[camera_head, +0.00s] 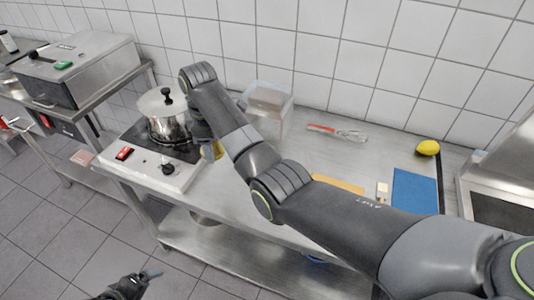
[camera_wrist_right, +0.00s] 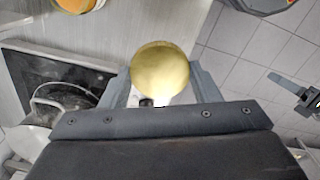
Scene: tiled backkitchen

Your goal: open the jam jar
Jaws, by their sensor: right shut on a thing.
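My right gripper (camera_wrist_right: 163,85) is shut on a round gold lid (camera_wrist_right: 160,68), with one finger on each side of it. In the head view this gripper is mostly hidden by my right arm, and a yellowish patch (camera_head: 214,150) shows beside it, near the hob. I cannot tell whether a jar is under the lid. A round container with orange content (camera_wrist_right: 76,3) is cut off at the top of the wrist view. My left gripper (camera_head: 138,283) is low at the front, off the table and apart from the lid; its opening is unclear.
A pot (camera_head: 163,118) stands on a hob (camera_head: 160,170) beside the right gripper. Behind my arm are a clear container (camera_head: 268,100) and a whisk (camera_head: 340,132).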

